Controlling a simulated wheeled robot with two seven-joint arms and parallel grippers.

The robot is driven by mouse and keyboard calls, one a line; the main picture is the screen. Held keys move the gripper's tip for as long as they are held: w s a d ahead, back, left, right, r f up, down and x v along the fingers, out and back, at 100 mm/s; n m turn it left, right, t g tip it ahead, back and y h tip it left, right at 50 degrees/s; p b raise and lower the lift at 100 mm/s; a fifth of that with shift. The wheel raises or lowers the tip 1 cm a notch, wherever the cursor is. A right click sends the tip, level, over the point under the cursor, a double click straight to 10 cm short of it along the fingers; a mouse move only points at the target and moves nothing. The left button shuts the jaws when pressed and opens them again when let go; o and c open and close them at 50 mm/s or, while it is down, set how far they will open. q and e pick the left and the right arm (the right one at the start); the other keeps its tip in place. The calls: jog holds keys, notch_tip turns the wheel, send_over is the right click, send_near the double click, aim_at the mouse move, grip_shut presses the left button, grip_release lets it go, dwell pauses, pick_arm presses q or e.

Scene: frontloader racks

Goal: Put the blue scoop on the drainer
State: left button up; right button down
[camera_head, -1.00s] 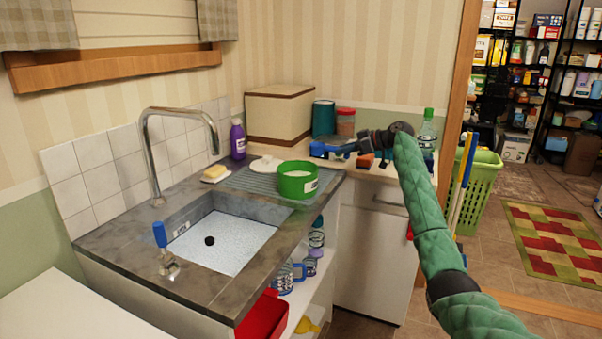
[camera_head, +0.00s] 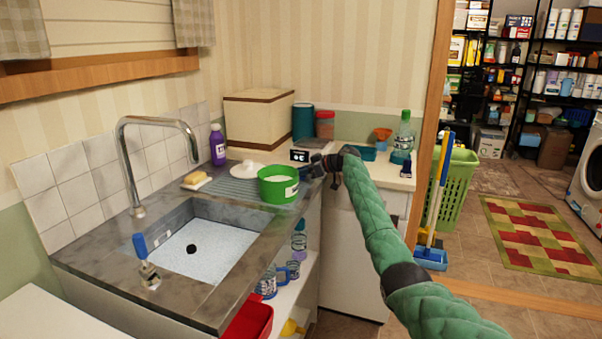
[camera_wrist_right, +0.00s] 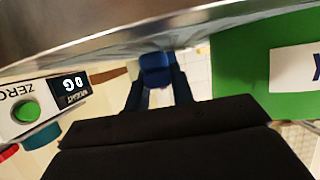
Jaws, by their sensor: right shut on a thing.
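The blue scoop (camera_wrist_right: 156,68) shows in the right wrist view as a small blue piece between the two dark fingers of my right gripper (camera_wrist_right: 158,92). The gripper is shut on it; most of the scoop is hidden. In the head view my right gripper (camera_head: 312,169) is just right of the green tub, near the right end of the drainer. The drainer (camera_head: 232,187) is the grooved grey area right of the sink, with a white lid (camera_head: 246,170) and the green tub (camera_head: 279,187) on it. My left gripper is not in view.
A kitchen scale (camera_wrist_right: 30,108) reading 0 stands behind the gripper. A yellow sponge (camera_head: 196,178) and a purple bottle (camera_head: 218,146) are left of the drainer.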

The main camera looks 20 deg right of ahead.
jog(key=shift+f, duration=0.25)
jog(key=c, duration=1.2)
grip_release()
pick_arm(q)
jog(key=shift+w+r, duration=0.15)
